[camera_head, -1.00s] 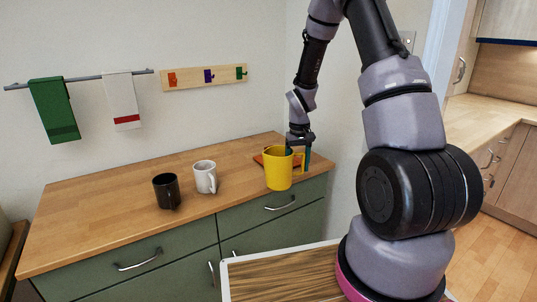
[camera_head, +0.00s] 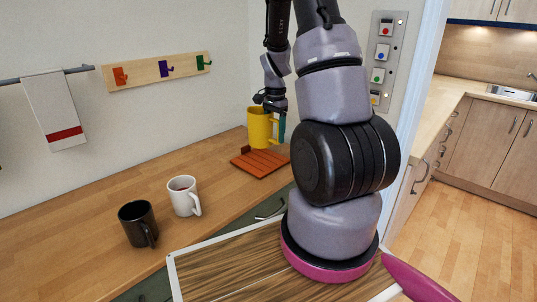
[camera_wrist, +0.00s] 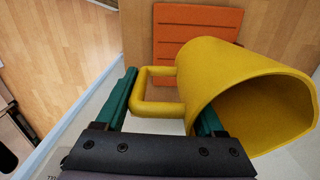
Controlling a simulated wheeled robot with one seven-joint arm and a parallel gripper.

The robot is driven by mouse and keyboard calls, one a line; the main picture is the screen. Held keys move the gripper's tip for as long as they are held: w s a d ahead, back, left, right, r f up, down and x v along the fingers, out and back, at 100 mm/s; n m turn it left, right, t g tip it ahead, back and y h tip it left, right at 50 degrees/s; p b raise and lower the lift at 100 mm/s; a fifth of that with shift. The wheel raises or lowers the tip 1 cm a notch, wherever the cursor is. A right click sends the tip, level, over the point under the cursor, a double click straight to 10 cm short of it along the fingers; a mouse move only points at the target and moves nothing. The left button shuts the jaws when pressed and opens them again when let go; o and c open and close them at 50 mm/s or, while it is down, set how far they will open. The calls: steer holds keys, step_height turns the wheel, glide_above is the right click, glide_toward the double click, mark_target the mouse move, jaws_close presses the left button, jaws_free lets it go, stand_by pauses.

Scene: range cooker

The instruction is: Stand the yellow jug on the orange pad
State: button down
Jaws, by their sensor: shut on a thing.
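The yellow jug (camera_head: 261,128) is upright in the head view, with its base seen against the far part of the orange pad (camera_head: 262,163). It looks held above the worktop; whether its base touches the pad I cannot tell. My gripper (camera_head: 275,112) is shut on the jug's handle. In the wrist view, the teal fingers of my gripper (camera_wrist: 166,95) lie either side of the yellow handle, and the jug (camera_wrist: 235,75) fills the right, its open mouth towards the lower right. The slatted orange pad (camera_wrist: 195,22) shows beyond, partly hidden by the jug.
A white mug (camera_head: 184,197) and a black mug (camera_head: 136,223) stand on the wooden worktop (camera_head: 215,160) to the left, well apart from the pad. The wall with a hook rail (camera_head: 158,71) rises behind. The pad's near part is bare.

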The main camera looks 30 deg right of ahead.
steer(key=shift+f, duration=3.3)
jaws_free()
steer(key=shift+f, duration=0.15)
